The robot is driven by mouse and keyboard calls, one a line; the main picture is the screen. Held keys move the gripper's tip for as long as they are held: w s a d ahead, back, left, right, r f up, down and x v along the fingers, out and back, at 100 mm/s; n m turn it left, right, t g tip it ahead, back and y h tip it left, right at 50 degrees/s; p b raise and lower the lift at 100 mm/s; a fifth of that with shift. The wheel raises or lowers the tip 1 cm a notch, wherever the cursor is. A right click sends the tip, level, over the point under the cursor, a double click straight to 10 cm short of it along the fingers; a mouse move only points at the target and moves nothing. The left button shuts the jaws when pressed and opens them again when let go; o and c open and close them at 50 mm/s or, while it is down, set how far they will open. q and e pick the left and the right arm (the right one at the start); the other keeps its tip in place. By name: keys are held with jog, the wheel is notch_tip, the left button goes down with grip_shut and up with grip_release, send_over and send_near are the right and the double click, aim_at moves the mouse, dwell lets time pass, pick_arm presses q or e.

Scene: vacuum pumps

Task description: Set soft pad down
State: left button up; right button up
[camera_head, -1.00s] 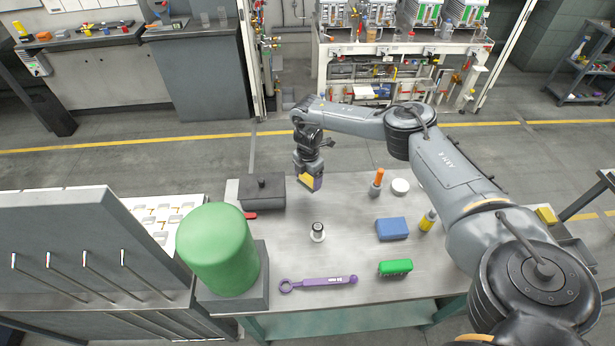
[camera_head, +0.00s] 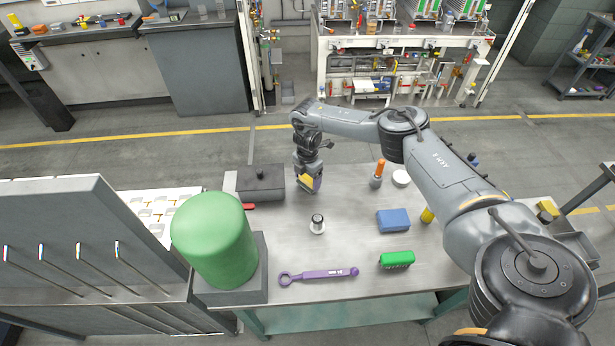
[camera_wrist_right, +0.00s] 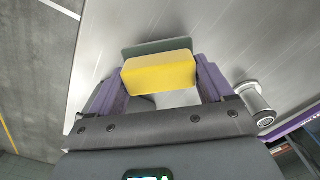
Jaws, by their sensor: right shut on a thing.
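The soft pad (camera_wrist_right: 158,75) is a yellow block with a grey-green layer on its far side. It sits between the purple fingers of my right gripper (camera_wrist_right: 160,85), which is shut on it. In the head view the pad (camera_head: 308,183) shows as a small yellow patch under the right gripper (camera_head: 309,180), over the back part of the metal table (camera_head: 345,215). I cannot tell whether the pad touches the table top. My left gripper is not in view.
A dark lidded box (camera_head: 261,184) stands left of the gripper. A small cylinder (camera_head: 317,224) stands in front of it. A blue block (camera_head: 393,220), a green brush (camera_head: 396,259), a purple wrench (camera_head: 318,276) and an orange-handled tool (camera_head: 378,172) are around. A green cylinder (camera_head: 214,240) stands front left.

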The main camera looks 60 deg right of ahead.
jog(key=shift+f, duration=0.2)
jog(key=shift+f+b, duration=0.4)
jog(key=shift+f, duration=0.15)
jog(key=shift+f, duration=0.35)
dwell(0.6)
jog(key=o, duration=0.9)
jog(key=shift+r, duration=0.2)
notch_tip(320, 180, up, 11)
jog(key=shift+f, duration=0.2)
grip_shut()
dwell(0.4)
